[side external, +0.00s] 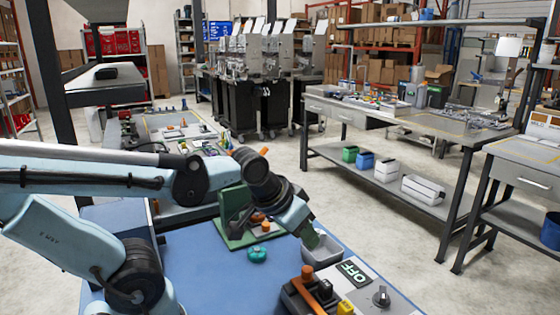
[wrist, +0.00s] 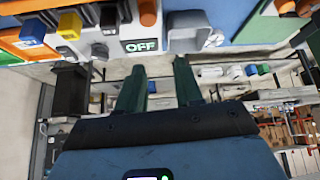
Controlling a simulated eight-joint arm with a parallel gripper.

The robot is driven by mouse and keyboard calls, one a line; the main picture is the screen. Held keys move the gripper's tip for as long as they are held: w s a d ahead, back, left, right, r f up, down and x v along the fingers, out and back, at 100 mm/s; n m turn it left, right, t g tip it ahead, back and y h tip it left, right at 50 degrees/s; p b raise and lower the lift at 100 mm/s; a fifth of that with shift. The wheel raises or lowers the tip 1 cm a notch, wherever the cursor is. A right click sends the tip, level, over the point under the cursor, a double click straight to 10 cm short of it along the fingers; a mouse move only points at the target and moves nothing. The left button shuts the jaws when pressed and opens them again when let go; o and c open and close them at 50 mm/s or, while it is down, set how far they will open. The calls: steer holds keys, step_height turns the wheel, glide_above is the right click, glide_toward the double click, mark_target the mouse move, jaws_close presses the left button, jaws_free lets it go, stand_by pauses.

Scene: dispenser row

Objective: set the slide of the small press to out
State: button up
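I cannot tell for certain which unit is the small press or where its slide stands. A dark block with upright handles (side external: 296,298) stands at the front of the blue table; one handle is orange, one black, one yellow-topped. A green stand with orange knobs (side external: 236,225) is further back. My gripper (side external: 312,240) is above the table by the grey bin. In the wrist view my gripper's green fingers (wrist: 158,78) are apart, with nothing between them.
An OFF sign (side external: 355,272) is right of the handles, near a panel with a dark knob (side external: 381,297). A grey bin (side external: 326,251) is close to my gripper.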

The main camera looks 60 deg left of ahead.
steer(key=w+a+n+g+y, duration=0.2)
steer(key=a+n, duration=0.5)
steer(key=a, duration=0.3)
steer(key=n+g+y, duration=0.1)
steer(key=n+g, duration=0.2)
steer(key=n, duration=0.2)
glide_toward(266, 224)
steer(key=shift+x, duration=4.3)
jaws_close()
